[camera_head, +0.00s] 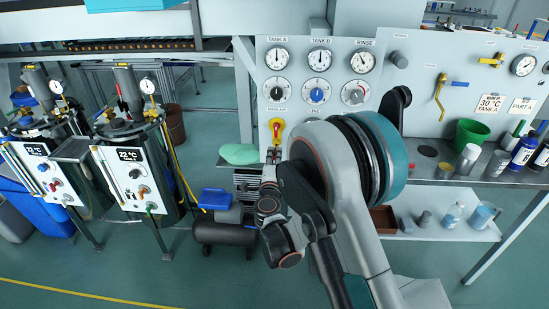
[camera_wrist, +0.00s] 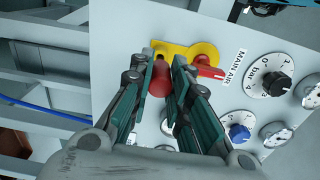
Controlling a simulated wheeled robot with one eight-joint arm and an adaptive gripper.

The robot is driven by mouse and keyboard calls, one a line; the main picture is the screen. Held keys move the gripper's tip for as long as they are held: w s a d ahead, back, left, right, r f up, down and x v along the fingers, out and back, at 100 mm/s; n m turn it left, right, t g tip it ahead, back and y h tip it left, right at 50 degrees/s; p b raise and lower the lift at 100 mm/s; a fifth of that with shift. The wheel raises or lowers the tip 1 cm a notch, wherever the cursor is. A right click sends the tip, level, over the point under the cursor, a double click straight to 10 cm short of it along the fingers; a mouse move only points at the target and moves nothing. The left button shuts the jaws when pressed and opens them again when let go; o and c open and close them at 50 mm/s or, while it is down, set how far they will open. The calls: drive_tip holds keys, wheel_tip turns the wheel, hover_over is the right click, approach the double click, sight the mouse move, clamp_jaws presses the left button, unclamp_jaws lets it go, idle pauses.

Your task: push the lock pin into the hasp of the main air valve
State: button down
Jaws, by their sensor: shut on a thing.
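The main air valve (camera_wrist: 203,51) has a yellow plate with a red handle (camera_wrist: 208,72), beside the MAIN AIR label on the pale panel. It also shows in the head view (camera_head: 277,124), low on the left part of the panel. In the wrist view my gripper (camera_wrist: 167,64) is at the left end of the yellow plate. Its fingers are shut on a red piece, which I take as the lock pin (camera_wrist: 159,82).
Gauges and knobs (camera_head: 317,90) sit right of and above the valve. A blue-topped compressor (camera_head: 222,228) stands on the floor below. My arm hides part of the panel.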

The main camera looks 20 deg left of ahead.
sight(275, 151)
drive_tip(key=shift+x, duration=1.65)
drive_tip(key=c, duration=1.4)
unclamp_jaws()
drive_tip(key=shift+c, duration=0.2)
drive_tip(key=shift+s, duration=0.1)
